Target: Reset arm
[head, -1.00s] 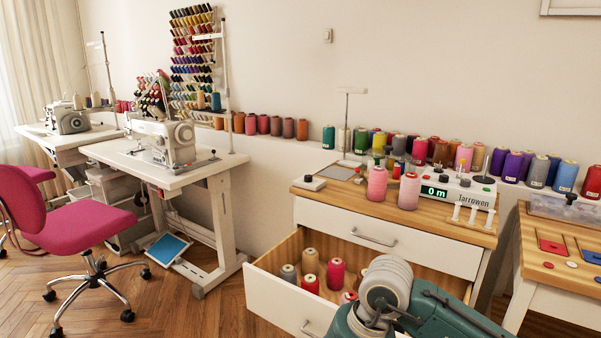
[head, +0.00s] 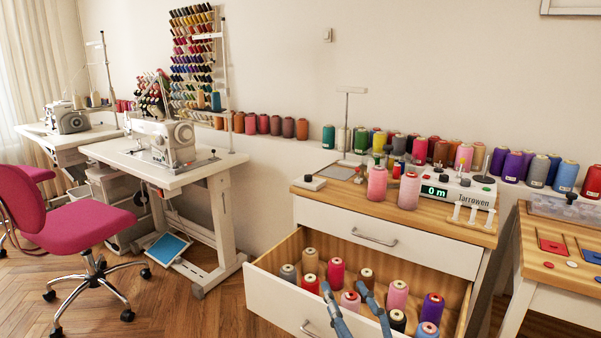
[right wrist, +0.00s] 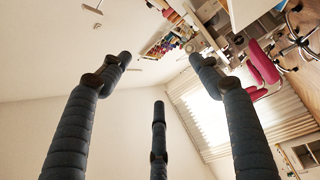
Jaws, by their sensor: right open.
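My right gripper (head: 345,291) shows at the bottom of the head view as blue fingers spread apart, in front of the open drawer (head: 282,300). In the right wrist view the gripper (right wrist: 160,72) has its three dark, ribbed fingers apart with nothing between them. The rest of my right arm is out of the head view. My left gripper is in neither view.
The open drawer holds several thread spools, including a purple spool (head: 431,309). Two pink cones (head: 409,190) and a counter device (head: 455,190) stand on the cabinet top (head: 340,194).

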